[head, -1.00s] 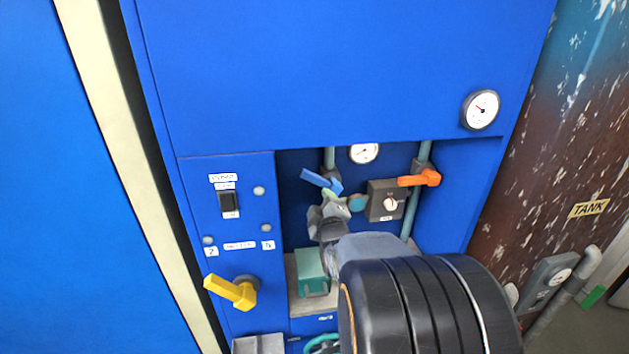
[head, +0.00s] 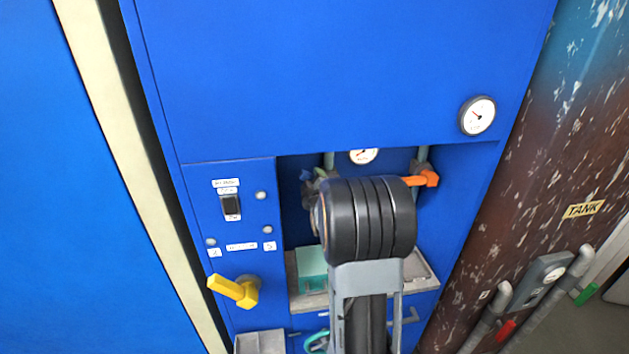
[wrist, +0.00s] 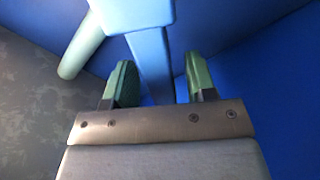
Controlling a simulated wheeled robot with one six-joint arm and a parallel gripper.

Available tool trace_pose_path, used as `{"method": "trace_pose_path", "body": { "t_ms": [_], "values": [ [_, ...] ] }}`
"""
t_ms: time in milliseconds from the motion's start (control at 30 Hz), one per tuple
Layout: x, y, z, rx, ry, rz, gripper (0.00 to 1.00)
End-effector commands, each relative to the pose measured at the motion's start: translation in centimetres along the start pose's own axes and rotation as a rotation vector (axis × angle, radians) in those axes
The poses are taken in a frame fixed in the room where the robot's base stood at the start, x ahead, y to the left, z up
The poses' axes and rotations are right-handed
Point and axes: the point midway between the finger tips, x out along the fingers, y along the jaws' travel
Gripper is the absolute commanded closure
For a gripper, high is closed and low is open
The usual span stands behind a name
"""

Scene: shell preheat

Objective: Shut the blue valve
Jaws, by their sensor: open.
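The blue valve's handle shows in the wrist view as a flat blue bar (wrist: 150,60), joined to a wider blue part at the top. My gripper (wrist: 160,70) is open, with one green-padded finger on each side of the bar. I cannot tell whether either finger touches it. In the head view only a small dark blue bit of the handle (head: 306,175) shows, and my arm hides most of the valve and gripper.
An orange handle (head: 420,180) is just right of my arm, and a yellow handle (head: 234,290) is at lower left. A teal box (head: 312,266) stands on a grey tray (head: 420,270) below. A pale green pipe (wrist: 82,46) runs beside the blue bar.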

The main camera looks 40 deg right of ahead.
Motion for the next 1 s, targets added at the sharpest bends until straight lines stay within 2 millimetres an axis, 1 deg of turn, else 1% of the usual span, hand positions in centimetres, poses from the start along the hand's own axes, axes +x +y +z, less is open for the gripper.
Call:
{"method": "trace_pose_path", "body": {
  "t_ms": [200, 733, 1000],
  "values": [
    [0.01, 0.00, 0.00, 0.000, 0.000, 0.000, 0.49],
    [-0.01, 0.02, 0.01, 0.000, 0.000, 0.000, 1.00],
    [-0.01, 0.01, 0.12, -0.002, -0.002, 0.001, 1.00]
  ]
}}
